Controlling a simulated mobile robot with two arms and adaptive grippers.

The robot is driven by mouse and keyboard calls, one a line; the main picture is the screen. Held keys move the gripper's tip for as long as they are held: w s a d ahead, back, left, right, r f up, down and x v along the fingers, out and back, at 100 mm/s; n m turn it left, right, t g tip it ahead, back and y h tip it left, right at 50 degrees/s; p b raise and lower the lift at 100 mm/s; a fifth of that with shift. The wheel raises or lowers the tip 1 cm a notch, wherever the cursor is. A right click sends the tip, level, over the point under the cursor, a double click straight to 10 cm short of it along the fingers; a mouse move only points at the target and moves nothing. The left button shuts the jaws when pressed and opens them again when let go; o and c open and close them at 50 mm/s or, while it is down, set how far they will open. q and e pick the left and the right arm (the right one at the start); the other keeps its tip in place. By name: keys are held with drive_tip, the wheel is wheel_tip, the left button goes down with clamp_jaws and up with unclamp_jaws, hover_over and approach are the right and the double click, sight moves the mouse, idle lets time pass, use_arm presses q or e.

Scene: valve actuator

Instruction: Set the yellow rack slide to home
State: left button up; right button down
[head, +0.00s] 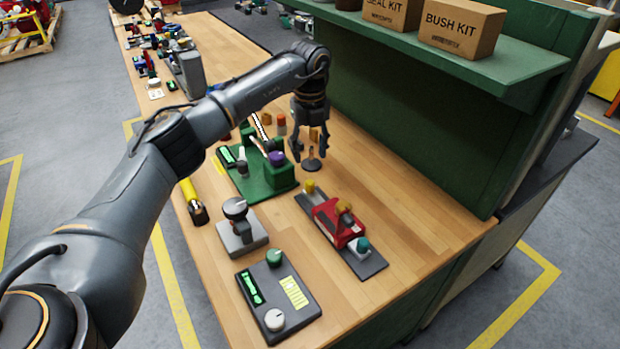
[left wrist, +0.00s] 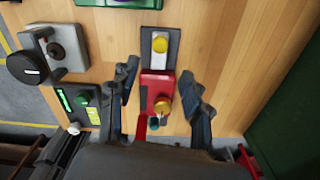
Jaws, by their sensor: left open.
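A dark base plate (head: 370,266) on the wooden bench carries a red block (head: 330,224). A yellow knob (head: 310,187) stands at the plate's far end, a darker yellow knob (head: 343,207) on the red block and a teal knob (head: 362,244) at the near end. Which part is the yellow rack slide is not certain. My left gripper (head: 309,146) is open and empty, pointing down above the bench beyond the plate. My right gripper is not in view.
Left of the plate are a grey device with a black-rimmed knob (head: 235,208) and a dark control box (head: 268,312). A green fixture (head: 265,188) stands close left of the gripper. A green shelf (head: 440,62) with boxes overhangs the right side. Bench right of the plate is clear.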

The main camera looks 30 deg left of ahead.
sight(310, 182)
use_arm(q)
wheel_tip(310, 182, down, 10)
drive_tip(key=shift+r+p, duration=0.1)
drive_tip(key=shift+p, duration=0.9)
drive_tip(key=shift+c, duration=0.2)
clamp_jaws()
